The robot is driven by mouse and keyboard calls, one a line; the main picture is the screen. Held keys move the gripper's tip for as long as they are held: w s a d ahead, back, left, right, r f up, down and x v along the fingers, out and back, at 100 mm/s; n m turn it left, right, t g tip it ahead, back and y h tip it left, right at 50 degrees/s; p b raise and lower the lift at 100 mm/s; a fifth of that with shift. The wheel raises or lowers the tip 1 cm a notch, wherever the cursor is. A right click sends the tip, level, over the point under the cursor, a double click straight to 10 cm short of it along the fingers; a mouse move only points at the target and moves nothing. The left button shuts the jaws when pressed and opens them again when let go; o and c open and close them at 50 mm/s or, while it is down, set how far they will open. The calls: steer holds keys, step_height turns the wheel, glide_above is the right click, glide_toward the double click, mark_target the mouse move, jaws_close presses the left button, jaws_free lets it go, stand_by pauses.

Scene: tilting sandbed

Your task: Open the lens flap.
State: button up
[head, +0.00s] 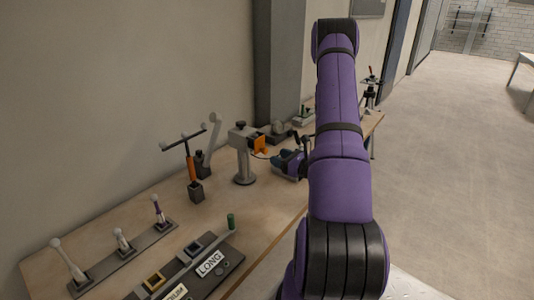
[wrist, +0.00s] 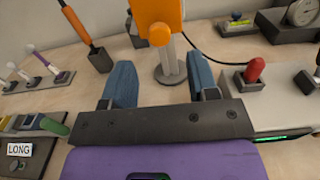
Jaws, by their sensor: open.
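The lens flap looks to be the orange plate (head: 260,144) on the head of a grey stand (head: 243,165), seen in the head view. In the wrist view the orange flap (wrist: 155,12) is cut off by the top edge, with a round orange knob (wrist: 160,34) at its lower end. The grey post and round foot of the stand (wrist: 170,70) show below it. My gripper (wrist: 162,65) is open, its two blue fingers apart on either side of the post in the picture. Nothing is between the fingers. In the head view my gripper (head: 278,157) is just right of the flap.
A lever with an orange shaft (wrist: 76,24) stands left of the stand. A grey box with a red knob (wrist: 255,70) is close on the right, and a black cable runs to it. Several small levers (head: 121,241) and a panel marked LONG (head: 210,263) lie nearer on the bench.

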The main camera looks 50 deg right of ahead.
mark_target(267, 152)
steer(key=w, duration=0.6)
steer(key=shift+w+a, duration=0.2)
steer(key=shift+a, duration=0.1)
jaws_close()
steer(key=shift+d, duration=0.1)
